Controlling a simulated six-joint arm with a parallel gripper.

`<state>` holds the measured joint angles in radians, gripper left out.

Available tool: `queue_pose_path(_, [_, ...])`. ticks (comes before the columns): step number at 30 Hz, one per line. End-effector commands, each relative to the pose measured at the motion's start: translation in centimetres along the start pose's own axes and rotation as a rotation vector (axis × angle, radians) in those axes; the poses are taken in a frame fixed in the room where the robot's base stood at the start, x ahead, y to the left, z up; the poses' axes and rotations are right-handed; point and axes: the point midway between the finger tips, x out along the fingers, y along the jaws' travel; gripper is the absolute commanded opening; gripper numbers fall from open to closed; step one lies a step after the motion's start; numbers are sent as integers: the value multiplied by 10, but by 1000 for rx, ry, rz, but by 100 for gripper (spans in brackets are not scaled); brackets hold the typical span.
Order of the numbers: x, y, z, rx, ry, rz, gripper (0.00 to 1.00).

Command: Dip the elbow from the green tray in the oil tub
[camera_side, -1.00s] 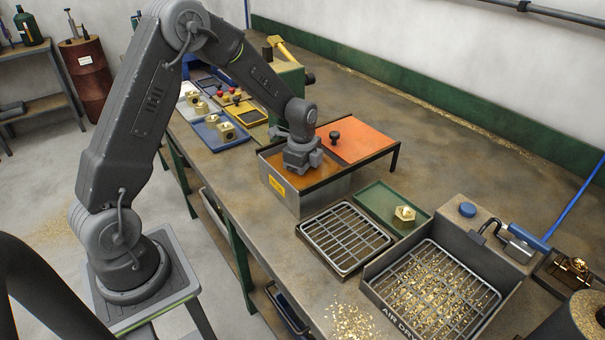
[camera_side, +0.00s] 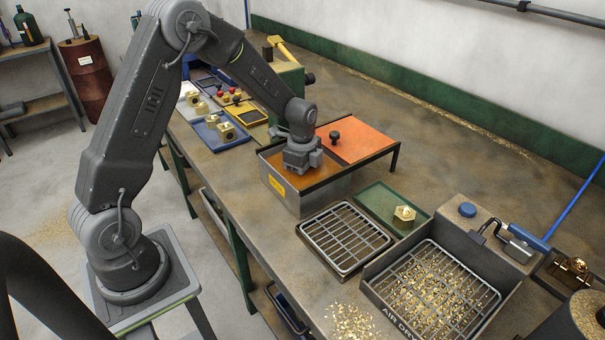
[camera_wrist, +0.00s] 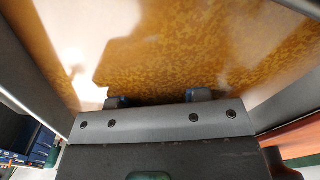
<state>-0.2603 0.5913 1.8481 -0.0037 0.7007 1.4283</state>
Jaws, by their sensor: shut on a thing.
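The oil tub (camera_side: 310,196) is a grey metal box with a yellow label and amber oil inside. My gripper (camera_side: 302,172) points down into its open left part. In the wrist view the oil (camera_wrist: 170,45) fills most of the picture, and my two fingertips (camera_wrist: 158,99) reach down to its surface. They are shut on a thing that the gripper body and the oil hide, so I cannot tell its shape. The green tray (camera_side: 372,198) stands right of the tub with one brass piece (camera_side: 404,213) in it.
An orange lid (camera_side: 358,140) with a black knob covers the tub's right part. A wire drain rack (camera_side: 345,238) and an air-dry box with a grate (camera_side: 430,290) stand in front. A blue tray (camera_side: 208,137) with brass fittings lies behind left. Tub walls surround my gripper closely.

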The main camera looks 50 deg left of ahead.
Motion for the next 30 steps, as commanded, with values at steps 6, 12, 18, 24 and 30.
queue_pose_path(6, [-10, -2, 0, 0, 1, -6, 0])
queue_pose_path(12, [-25, -1, 0, 0, 1, -6, 0])
queue_pose_path(18, [-40, -1, 0, 0, 1, -5, 0])
queue_pose_path(24, [-54, -1, 0, 0, 1, -5, 0])
queue_pose_path(30, [-68, -1, 0, 0, 1, -5, 0])
